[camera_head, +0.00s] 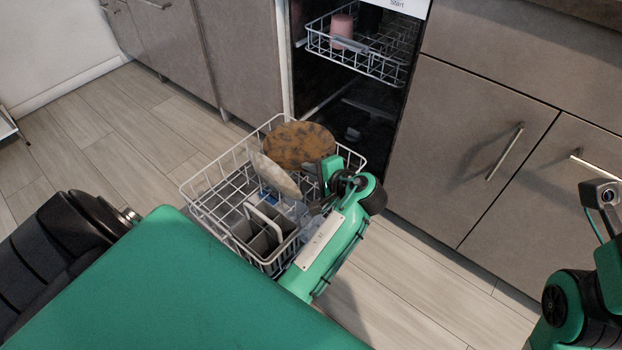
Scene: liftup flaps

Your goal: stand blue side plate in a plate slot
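The dishwasher's lower rack (205,190), a white wire basket, is pulled out over the floor. A brown speckled plate (296,143) and a pale plate (272,174) stand tilted in it. My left gripper (313,188) is over the right part of the rack, beside the pale plate. Its fingers are small and partly hidden by its own wrist, so I cannot tell whether they are open or shut. A small pale bluish patch shows just below the fingers, but I cannot make out a blue side plate. My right gripper is out of view; only part of that arm shows at the right edge.
A grey cutlery basket (262,232) sits in the front of the lower rack. The upper rack (372,62) is partly out, with a pink cup (341,30) in it. Closed cabinets (487,140) flank the dishwasher. Wooden floor (95,135) is clear at left.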

